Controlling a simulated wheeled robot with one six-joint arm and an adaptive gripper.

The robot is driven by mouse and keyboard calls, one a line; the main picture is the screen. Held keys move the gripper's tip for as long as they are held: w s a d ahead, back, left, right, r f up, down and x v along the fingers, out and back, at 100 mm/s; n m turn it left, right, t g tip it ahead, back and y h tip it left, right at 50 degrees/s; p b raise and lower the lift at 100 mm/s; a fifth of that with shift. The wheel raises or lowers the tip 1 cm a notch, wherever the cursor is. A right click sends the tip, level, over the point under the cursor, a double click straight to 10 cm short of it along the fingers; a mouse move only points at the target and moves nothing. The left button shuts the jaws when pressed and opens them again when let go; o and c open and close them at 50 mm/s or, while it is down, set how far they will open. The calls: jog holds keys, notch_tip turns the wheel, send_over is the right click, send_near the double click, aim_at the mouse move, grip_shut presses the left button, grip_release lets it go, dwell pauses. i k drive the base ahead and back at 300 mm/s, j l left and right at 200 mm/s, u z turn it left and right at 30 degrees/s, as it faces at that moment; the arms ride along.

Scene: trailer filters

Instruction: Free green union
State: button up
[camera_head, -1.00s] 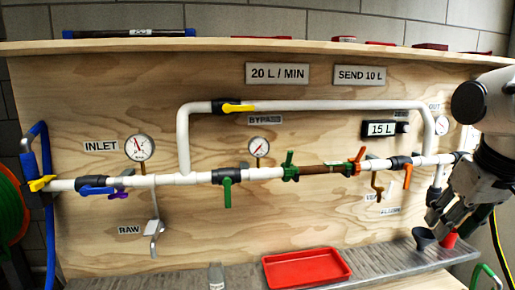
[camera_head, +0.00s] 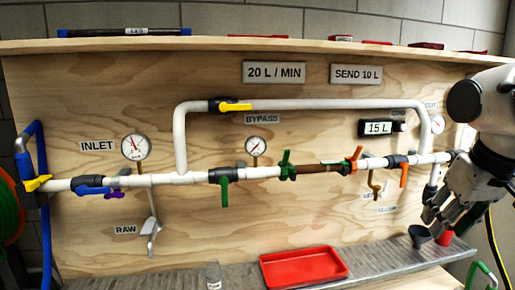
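The green union (camera_head: 287,166) sits on the main pipe at the left end of a brown filter section (camera_head: 320,169). Its green wing points up, and it touches the pipe on its left. An orange union (camera_head: 354,160) is at the right end of the brown section. My gripper (camera_head: 432,224) hangs at the right, in front of the board and well right of the green union, touching neither union. Its fingers look dark and small, and whether they are apart is unclear.
A green-handled valve (camera_head: 223,187) is on the pipe left of the union. An orange-handled valve (camera_head: 404,172) is at right. A red tray (camera_head: 303,267) lies on the metal shelf (camera_head: 382,262). A bypass pipe (camera_head: 320,104) runs above.

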aim_at(283, 164)
jog(key=k+j+z, duration=0.1)
jog(key=j, duration=0.3)
jog(key=k+j+z, duration=0.1)
jog(key=j, duration=0.3)
jog(key=k+j+z, duration=0.1)
jog(key=k+j, duration=0.15)
jog(key=j, duration=0.1)
